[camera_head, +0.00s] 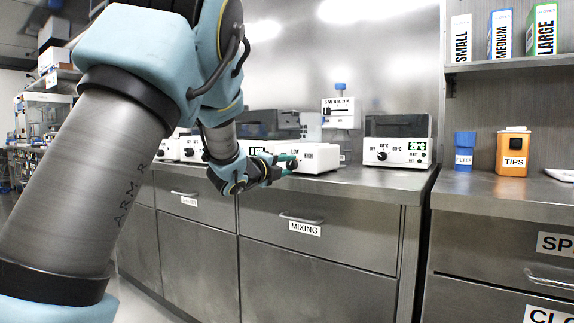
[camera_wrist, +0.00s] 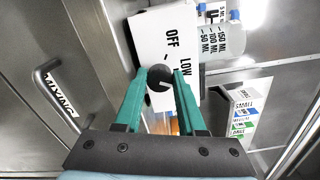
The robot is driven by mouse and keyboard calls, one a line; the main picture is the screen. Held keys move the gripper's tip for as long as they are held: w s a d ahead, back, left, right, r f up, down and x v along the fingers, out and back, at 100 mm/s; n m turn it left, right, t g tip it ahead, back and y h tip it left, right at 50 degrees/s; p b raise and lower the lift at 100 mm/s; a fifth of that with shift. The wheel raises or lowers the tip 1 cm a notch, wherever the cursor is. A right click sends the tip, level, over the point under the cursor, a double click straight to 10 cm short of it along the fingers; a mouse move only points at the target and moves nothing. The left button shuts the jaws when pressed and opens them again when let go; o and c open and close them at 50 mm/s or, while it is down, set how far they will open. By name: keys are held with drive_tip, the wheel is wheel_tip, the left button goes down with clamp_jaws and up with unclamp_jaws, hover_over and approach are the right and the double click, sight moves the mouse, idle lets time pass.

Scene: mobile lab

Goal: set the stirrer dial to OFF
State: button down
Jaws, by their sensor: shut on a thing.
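The stirrer is a white box on the counter (camera_head: 318,157); in the wrist view its white front (camera_wrist: 158,35) carries the words OFF and LOW. Its dark round dial (camera_wrist: 159,100) sits between my two green fingers, below those words in the picture. My gripper (camera_wrist: 168,82) is shut on the dial; in the head view the gripper (camera_head: 287,164) reaches the stirrer's front from the left. A pale mark shows on the dial, but which word it points at is not clear. In the head view the dial is hidden by my gripper.
A white device with a lit display (camera_head: 398,152) stands right of the stirrer. Other white devices stand to the left, partly behind my arm. A blue cup (camera_head: 465,150) and an orange TIPS container (camera_head: 512,153) stand further right. Below is the MIXING drawer (camera_head: 318,235) with its protruding handle.

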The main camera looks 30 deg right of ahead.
drive_tip(key=n+p, duration=0.1)
drive_tip(key=n, duration=0.3)
drive_tip(key=shift+n, duration=0.3)
drive_tip(key=n+p, duration=0.1)
drive_tip(key=n, duration=0.3)
drive_tip(key=shift+n, duration=0.3)
drive_tip(key=n+p, duration=0.2)
drive_tip(key=n, duration=0.2)
drive_tip(key=shift+f+n, duration=0.1)
drive_tip(key=shift+n, duration=0.2)
drive_tip(key=shift+f+n+p, duration=0.1)
drive_tip(key=shift+n+p, duration=0.85)
drive_tip(key=shift+n, duration=0.85)
drive_tip(key=c, duration=0.5)
unclamp_jaws()
